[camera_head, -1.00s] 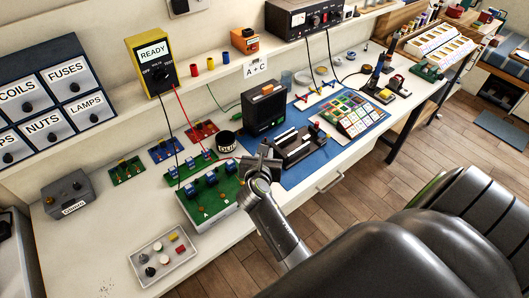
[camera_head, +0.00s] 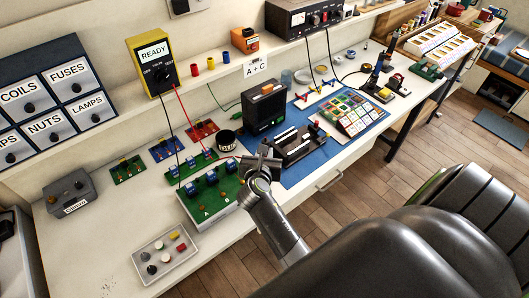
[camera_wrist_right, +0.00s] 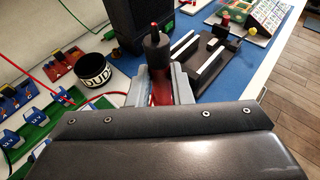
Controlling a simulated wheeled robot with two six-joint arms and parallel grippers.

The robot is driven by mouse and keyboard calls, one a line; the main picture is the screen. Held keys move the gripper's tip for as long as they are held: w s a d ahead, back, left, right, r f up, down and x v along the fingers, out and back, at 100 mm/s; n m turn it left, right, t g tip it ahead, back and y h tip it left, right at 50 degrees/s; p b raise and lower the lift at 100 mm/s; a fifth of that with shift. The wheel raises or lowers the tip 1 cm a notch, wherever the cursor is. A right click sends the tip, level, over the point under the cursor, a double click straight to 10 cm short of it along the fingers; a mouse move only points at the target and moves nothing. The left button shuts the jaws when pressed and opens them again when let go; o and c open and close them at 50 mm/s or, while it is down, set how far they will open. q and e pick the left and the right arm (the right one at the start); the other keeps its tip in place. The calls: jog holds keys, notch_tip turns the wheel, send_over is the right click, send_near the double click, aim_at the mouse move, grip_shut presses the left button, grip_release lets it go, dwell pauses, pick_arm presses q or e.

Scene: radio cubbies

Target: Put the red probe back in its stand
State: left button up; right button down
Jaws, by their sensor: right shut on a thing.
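My right gripper (camera_head: 262,162) is at the front edge of the blue mat, beside the green board (camera_head: 212,190). In the right wrist view its fingers (camera_wrist_right: 160,90) are shut on the red probe (camera_wrist_right: 160,88), of which a red part shows between them. A red lead runs in from the left. A dark upright cylinder with a red top (camera_wrist_right: 155,45) rises just past the fingers; I cannot tell whether it belongs to the probe or to a stand. The yellow meter (camera_head: 152,60) reads READY. My left gripper is not in view.
A black cup (camera_head: 227,142) and a black radio-like box (camera_head: 264,108) stand behind the gripper. A dark block with pale strips (camera_head: 298,146) lies to its right on the blue mat (camera_head: 335,150). A parts tray (camera_head: 165,255) lies at front left. Bare bench lies around it.

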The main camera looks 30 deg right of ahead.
aim_at(264, 141)
jog(key=shift+f, duration=0.15)
jog(key=shift+f+b, duration=0.7)
jog(key=shift+f, duration=0.8)
jog(key=shift+c, duration=2.1)
grip_release()
notch_tip(264, 141, up, 9)
jog(key=p, duration=1)
